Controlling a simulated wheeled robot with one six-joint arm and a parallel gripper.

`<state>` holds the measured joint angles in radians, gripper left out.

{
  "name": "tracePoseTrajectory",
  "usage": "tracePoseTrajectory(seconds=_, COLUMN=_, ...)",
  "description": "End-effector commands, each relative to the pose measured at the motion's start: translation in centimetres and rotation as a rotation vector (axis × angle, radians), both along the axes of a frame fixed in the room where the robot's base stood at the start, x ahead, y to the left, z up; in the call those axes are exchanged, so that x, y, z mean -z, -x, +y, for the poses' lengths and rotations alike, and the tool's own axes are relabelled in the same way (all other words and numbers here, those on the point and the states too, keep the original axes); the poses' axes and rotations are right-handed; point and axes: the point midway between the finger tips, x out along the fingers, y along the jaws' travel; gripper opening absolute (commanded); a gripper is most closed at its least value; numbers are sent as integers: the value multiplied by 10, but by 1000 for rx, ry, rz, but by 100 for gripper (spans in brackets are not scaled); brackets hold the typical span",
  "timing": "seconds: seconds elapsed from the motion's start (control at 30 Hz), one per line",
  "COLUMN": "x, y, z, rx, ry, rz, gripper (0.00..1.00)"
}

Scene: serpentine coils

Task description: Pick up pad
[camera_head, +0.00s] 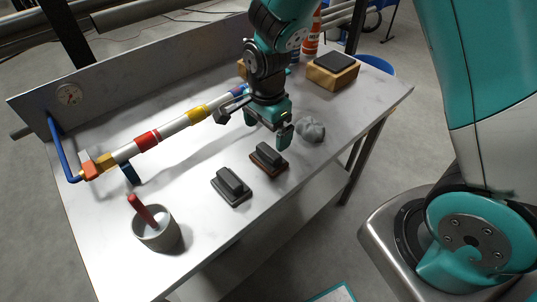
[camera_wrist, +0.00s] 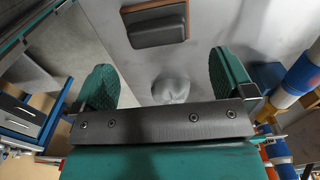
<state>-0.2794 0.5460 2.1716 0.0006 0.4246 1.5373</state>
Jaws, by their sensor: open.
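Two dark pads with raised grips lie on the grey table. One has a brown-orange base (camera_head: 268,159), and the other is all dark grey (camera_head: 231,187), nearer the front. The brown-based pad also shows at the top of the wrist view (camera_wrist: 155,24), beyond my fingers. My gripper (camera_head: 267,127) is open and empty, above the table just behind the brown-based pad. In the wrist view my gripper (camera_wrist: 167,80) has its two green fingers wide apart, with a grey crumpled lump (camera_wrist: 170,88) seen between them. The frames do not show which pad is meant.
The grey lump (camera_head: 311,130) lies right of my gripper. A banded pipe (camera_head: 174,127) runs along the table's left and back. A cup with a red handle (camera_head: 155,230) stands at the front left. A wooden block with a dark top (camera_head: 332,70) and bottles (camera_head: 311,35) stand behind.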

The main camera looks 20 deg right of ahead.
Motion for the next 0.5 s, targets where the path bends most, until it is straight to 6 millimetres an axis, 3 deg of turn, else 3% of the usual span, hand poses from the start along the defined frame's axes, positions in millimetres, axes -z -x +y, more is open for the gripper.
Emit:
tracePoseTrajectory(seconds=0.27, x=23, y=1, z=0, rx=-1, ry=0, rz=2, gripper=100)
tracePoseTrajectory(seconds=0.5, x=57, y=5, z=-2, rx=-1, ry=0, rz=4, gripper=100)
